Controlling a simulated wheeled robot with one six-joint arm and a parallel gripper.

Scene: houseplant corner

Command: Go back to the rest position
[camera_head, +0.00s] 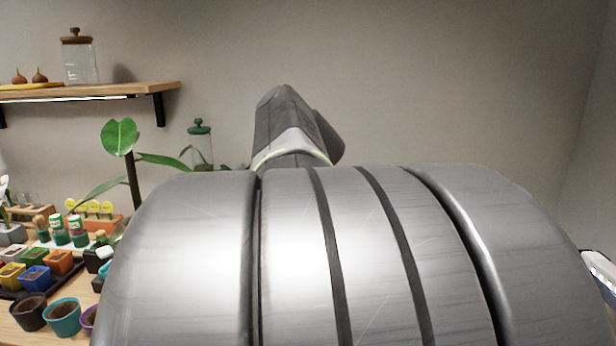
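My own arm fills the middle and lower right of the head view as a large grey ribbed link. A darker grey link rises behind it at the centre. My gripper does not show; it is hidden behind the arm or outside the picture. The arm covers much of what lies behind it, including the right part of the table.
A wooden table (12,330) at left holds several small pots, including a teal pot (63,318) and a blue pot (36,279). A leafy plant (119,136) and a green-lidded jar (201,146) stand behind. A wall shelf (100,92) holds a glass jar (79,62).

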